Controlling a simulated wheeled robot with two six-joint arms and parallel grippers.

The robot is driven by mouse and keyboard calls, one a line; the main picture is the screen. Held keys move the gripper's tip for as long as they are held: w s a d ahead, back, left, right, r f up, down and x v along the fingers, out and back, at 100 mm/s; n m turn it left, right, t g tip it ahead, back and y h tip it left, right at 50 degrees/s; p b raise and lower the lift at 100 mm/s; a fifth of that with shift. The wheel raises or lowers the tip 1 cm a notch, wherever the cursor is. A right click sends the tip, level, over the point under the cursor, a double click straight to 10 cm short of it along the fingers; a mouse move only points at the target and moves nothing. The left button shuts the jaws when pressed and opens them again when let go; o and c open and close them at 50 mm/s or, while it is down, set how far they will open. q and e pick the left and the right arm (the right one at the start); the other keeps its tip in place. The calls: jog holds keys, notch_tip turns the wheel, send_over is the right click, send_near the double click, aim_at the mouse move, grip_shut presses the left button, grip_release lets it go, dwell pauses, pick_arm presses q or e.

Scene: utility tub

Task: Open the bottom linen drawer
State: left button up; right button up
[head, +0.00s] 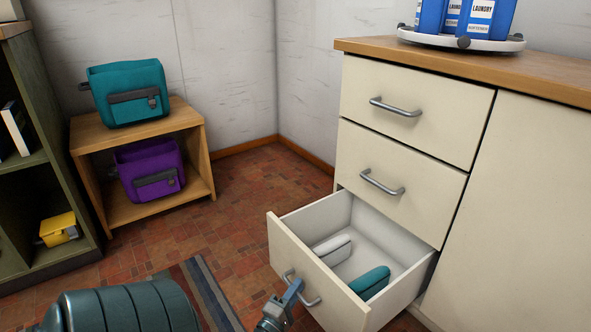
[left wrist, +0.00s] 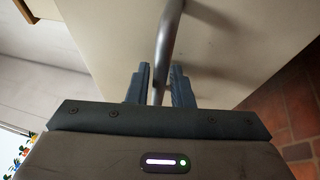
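The bottom linen drawer (head: 290,252) of the cream cabinet is pulled well out in the head view. A white folded item (head: 333,249) and a teal one (head: 370,282) lie in it. My left gripper (head: 294,288) is at the drawer's front, on its curved metal handle (head: 313,301). In the left wrist view the handle bar (left wrist: 168,45) runs between the two fingers (left wrist: 160,86), which sit close on either side of it. The gripper looks shut on the bar. My right gripper is not in view.
Two upper drawers (head: 407,112) are shut. A wooden counter (head: 470,63) above carries a round tray (head: 460,40) with blue laundry bottles.

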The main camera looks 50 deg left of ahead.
pick_arm(q)
jog(key=p+v, duration=0.2)
jog(key=v, duration=0.8)
jog(key=shift+s+d, duration=0.15)
jog(key=shift+s, duration=0.2)
jog(key=shift+f, duration=0.1)
